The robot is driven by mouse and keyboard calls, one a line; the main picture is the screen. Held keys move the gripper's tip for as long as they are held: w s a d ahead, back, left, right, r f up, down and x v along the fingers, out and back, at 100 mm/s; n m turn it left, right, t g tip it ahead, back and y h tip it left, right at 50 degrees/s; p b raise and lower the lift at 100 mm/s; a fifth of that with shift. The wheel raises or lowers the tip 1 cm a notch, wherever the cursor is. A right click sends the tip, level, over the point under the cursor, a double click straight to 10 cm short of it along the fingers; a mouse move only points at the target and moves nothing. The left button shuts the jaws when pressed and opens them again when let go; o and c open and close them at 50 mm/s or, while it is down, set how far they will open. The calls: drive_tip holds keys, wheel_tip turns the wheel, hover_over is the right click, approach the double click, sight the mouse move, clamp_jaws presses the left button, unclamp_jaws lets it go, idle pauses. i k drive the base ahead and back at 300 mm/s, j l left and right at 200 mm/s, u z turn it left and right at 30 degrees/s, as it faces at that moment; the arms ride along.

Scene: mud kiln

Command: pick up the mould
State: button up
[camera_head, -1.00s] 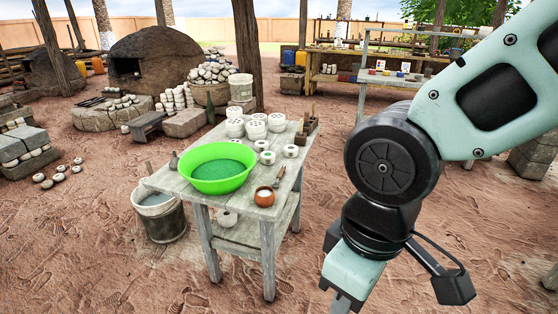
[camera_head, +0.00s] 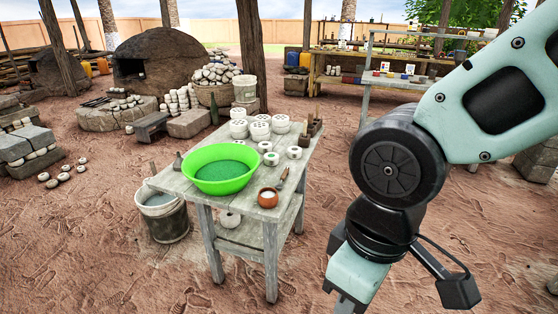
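Several white round pieces stand on the wooden table (camera_head: 248,208). Larger ones with holes in the top form a group (camera_head: 260,130) at the back. A smaller one with a greenish centre (camera_head: 271,159) and a small white one with a dark hole (camera_head: 294,152) sit in front of them. I cannot tell which piece is the mould. My gripper (camera_head: 345,304) hangs at the bottom edge, to the right of the table and apart from it. It is cut off by the frame, so its fingertips and opening are hidden.
A green bowl (camera_head: 219,187), a small brown pot (camera_head: 268,199) and a tool (camera_head: 283,178) are on the table. A dark wooden rack (camera_head: 312,128) is at its back right corner. A bucket (camera_head: 163,222) stands at its left. Sandy ground is open in front.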

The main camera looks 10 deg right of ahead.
sight(271, 159)
drive_tip(key=i+u, duration=0.15)
drive_tip(key=i, duration=0.35)
drive_tip(key=i+l+u, duration=0.1)
drive_tip(key=i, duration=0.45)
drive_tip(key=i+l+u, duration=0.15)
drive_tip(key=i, duration=0.35)
drive_tip(key=i+l+u, duration=0.1)
drive_tip(key=i+l, duration=0.2)
drive_tip(key=i, duration=0.2)
